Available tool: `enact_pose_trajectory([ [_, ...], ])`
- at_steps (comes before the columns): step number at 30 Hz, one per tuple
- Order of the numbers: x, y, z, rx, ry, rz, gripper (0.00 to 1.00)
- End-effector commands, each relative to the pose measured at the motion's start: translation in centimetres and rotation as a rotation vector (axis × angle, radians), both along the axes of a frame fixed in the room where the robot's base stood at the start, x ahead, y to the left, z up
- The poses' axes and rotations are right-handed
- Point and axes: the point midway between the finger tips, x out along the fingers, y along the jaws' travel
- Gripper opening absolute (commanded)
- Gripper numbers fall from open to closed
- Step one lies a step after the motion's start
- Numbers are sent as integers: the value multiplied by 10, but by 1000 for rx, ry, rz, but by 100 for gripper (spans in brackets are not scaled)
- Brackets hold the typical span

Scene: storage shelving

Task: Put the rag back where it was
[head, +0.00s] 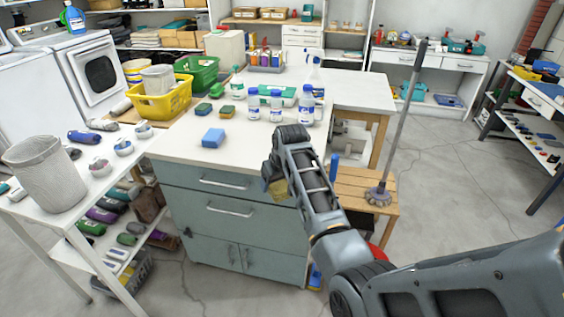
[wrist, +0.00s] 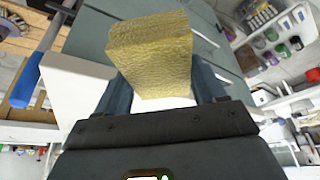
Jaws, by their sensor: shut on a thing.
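My gripper (head: 273,178) is in front of the blue-grey cabinet (head: 238,207), just below the front edge of its white top. It is shut on a thick yellow block (wrist: 150,55) with a rough, spongy surface, the only thing here that could be the rag in hand. In the head view the yellow block (head: 278,189) is partly hidden by my gripper and arm. In the wrist view it stands up between the two fingers. I see no flat cloth that is plainly a rag.
The counter's front area is mostly clear. A wooden stool (head: 365,185) with a mop (head: 402,130) stands to the right.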

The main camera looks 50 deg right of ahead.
Motion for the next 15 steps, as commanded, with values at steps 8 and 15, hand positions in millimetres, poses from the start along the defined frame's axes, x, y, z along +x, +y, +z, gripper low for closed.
enact_pose_trajectory([
  [8,-42,106,-74,-2,11,151,41],
  [15,-76,195,-134,0,6,273,41],
])
